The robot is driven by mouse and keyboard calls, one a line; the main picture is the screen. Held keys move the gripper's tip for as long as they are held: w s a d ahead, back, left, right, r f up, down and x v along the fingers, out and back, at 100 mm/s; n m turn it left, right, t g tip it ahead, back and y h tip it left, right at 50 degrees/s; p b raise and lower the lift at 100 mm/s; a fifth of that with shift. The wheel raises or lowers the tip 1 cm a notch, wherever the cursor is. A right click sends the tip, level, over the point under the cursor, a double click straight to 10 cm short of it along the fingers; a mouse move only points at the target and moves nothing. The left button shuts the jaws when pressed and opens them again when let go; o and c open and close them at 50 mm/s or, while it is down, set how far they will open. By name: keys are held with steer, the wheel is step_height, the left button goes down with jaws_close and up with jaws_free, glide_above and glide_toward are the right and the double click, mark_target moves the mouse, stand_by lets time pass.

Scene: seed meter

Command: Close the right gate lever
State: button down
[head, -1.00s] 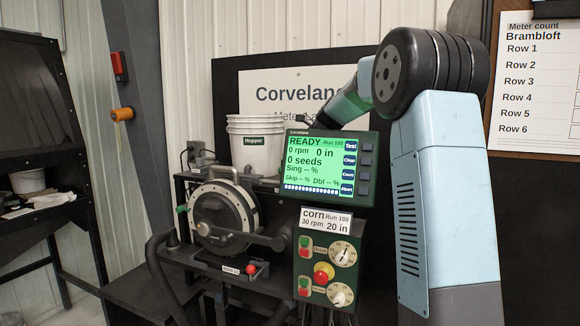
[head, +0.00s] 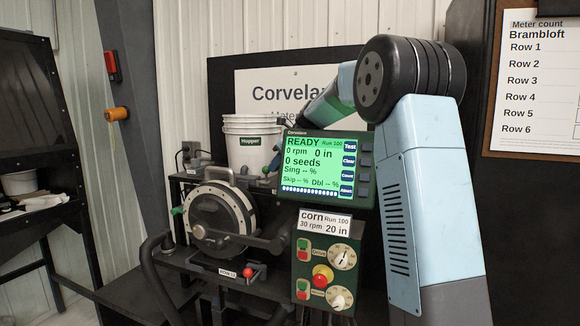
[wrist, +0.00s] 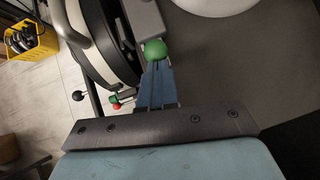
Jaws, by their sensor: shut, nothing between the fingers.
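A green ball knob (wrist: 155,49) on a grey lever block sits at the tips of my gripper (wrist: 157,82) in the wrist view. My gripper is shut and empty, its blue fingers together just below the knob; whether they touch it I cannot tell. In the head view the gripper (head: 271,166) shows only partly beside the bucket, and the display hides the rest. The round seed meter (head: 218,222) stands below and to the left. Another green knob (head: 177,211) is on its left side. The right lever is hidden from the head camera.
The green-lit display (head: 325,165) and the control box (head: 327,265) stand in front of my arm's reach. A white bucket (head: 250,142) stands behind the meter. In the wrist view a yellow crate (wrist: 32,38) lies far below on the floor.

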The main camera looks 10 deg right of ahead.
steer(key=shift+w+a+r, duration=0.1)
steer(key=shift+w+a, duration=0.05)
steer(key=shift+a, duration=0.5)
